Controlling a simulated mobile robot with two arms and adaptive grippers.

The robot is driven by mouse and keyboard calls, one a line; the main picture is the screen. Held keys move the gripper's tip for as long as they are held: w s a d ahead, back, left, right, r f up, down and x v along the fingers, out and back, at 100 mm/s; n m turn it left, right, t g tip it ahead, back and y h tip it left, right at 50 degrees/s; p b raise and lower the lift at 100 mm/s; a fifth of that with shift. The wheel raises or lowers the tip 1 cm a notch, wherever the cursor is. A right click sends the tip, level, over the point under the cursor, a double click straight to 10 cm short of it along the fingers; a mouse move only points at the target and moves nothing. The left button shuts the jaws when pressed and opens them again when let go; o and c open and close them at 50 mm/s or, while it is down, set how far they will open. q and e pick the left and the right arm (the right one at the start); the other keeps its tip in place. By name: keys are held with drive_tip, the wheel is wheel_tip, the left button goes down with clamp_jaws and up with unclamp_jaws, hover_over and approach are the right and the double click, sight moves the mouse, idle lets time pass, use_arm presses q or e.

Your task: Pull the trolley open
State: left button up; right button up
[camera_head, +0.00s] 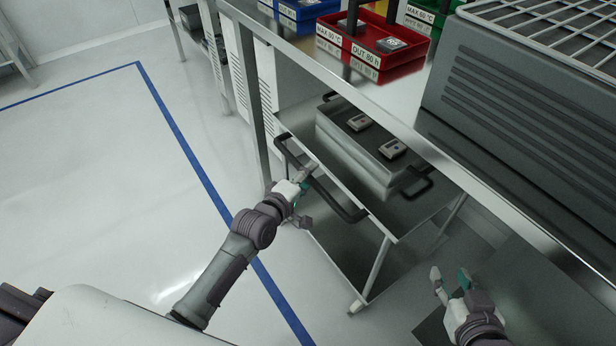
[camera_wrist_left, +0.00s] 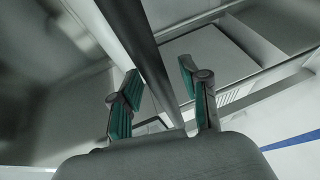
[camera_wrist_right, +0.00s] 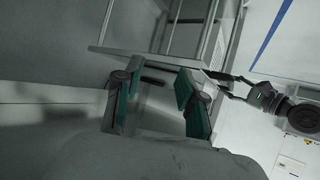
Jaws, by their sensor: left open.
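The metal trolley (camera_head: 345,250) stands partly under the steel table. Its dark handle (camera_head: 338,203) runs along the near edge of its upper tray. My left gripper (camera_head: 308,196) is open at the middle of this handle. In the left wrist view the dark handle bar (camera_wrist_left: 148,55) passes between the two spread fingers (camera_wrist_left: 160,100). I cannot tell whether the fingers touch it. My right gripper (camera_head: 452,282) is open and empty, low to the right of the trolley. The right wrist view shows its fingers (camera_wrist_right: 155,105) apart, with the trolley's frame (camera_wrist_right: 150,55) beyond.
A metal case (camera_head: 345,140) with two small devices lies on the trolley's upper tray. The table (camera_head: 350,75) above carries a red bin (camera_head: 395,70), a blue bin (camera_head: 300,12) and a large grey machine (camera_head: 520,100). The floor at left, with a blue line (camera_head: 190,150), is clear.

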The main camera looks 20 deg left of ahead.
use_arm(q)
clamp_jaws()
drive_tip(key=shift+s, duration=0.1)
use_arm(e)
drive_tip(key=shift+s+f, duration=0.1)
drive_tip(key=shift+s, duration=0.05)
